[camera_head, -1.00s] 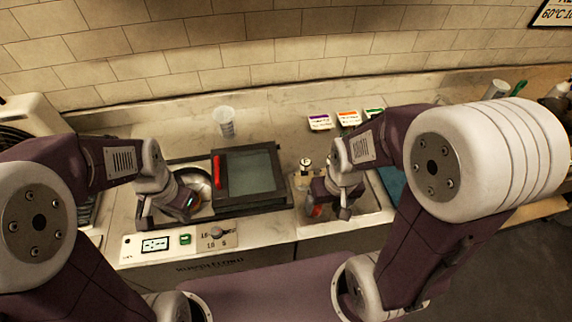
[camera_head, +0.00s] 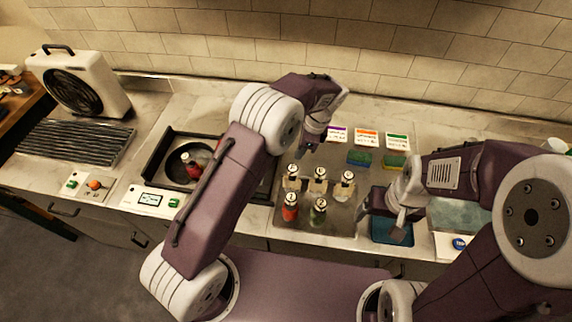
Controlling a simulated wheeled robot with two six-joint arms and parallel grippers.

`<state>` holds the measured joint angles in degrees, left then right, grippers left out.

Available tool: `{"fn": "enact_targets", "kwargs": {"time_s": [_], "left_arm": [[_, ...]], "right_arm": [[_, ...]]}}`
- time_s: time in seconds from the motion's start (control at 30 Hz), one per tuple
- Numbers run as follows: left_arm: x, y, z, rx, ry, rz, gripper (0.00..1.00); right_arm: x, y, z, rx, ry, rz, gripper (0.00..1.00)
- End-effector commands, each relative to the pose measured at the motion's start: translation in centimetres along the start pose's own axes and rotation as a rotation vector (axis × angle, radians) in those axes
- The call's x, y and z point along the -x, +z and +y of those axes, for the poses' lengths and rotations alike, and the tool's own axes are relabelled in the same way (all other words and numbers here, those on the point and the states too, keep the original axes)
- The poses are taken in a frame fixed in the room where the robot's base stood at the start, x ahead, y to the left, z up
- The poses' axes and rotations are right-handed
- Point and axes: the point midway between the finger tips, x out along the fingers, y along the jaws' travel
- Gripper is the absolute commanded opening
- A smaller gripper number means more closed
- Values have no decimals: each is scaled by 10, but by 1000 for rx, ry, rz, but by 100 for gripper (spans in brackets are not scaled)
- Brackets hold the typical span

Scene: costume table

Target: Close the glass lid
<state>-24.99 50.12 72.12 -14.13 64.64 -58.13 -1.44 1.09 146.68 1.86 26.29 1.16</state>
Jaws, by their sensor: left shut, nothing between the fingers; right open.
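A dark-framed machine (camera_head: 158,148) with an open recess and a round basin sits left of centre. The glass lid is mostly hidden behind my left arm; a dark strip that looks like its frame (camera_head: 264,188) shows right of the arm. A red piece shows in the basin area at the arm's left edge; I cannot tell if it is the lid's handle. My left gripper (camera_head: 310,146) is shut and empty, right of the machine, above the counter behind the bottles. My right gripper (camera_head: 388,222) is open above a blue tray (camera_head: 378,238) at the right.
Several small capped bottles (camera_head: 318,212) stand on a tray between the grippers. Label cards (camera_head: 367,139) and sponges (camera_head: 359,158) lie behind them. A white fan unit (camera_head: 80,85) and a ribbed rack (camera_head: 75,142) stand at the left. A control panel (camera_head: 152,200) fronts the machine.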

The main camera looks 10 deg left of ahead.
Motion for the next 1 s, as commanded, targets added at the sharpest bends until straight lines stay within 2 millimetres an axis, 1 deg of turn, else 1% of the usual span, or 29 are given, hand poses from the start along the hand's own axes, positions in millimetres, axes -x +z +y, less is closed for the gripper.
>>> {"fn": "enact_targets", "kwargs": {"time_s": [0.13, 0.23, 0.6, 0.63, 0.7, 0.8, 1.0], "left_arm": [[-5, 0, 0, 1, 2, 0, 0], [-19, 1, 1, 2, 4, -1, 0], [-97, 1, 1, 3, 3, 0, 0], [-100, 4, 1, 4, 3, 0, 0], [-99, 18, 0, 7, 2, 1, 0], [-104, 30, 0, 5, 1, 1, 0], [-109, 39, 0, 4, -1, 2, 0]], "right_arm": [[1, 0, 0, 0, 0, 0, 83], [5, 0, 0, 0, 0, 0, 83], [26, -3, 0, 0, 0, 0, 83], [29, -3, 0, 0, 0, 0, 83], [37, -4, -1, 0, 0, 0, 83], [43, -4, -1, 0, 0, 0, 83], [46, -5, -1, 0, 0, 0, 83]]}}
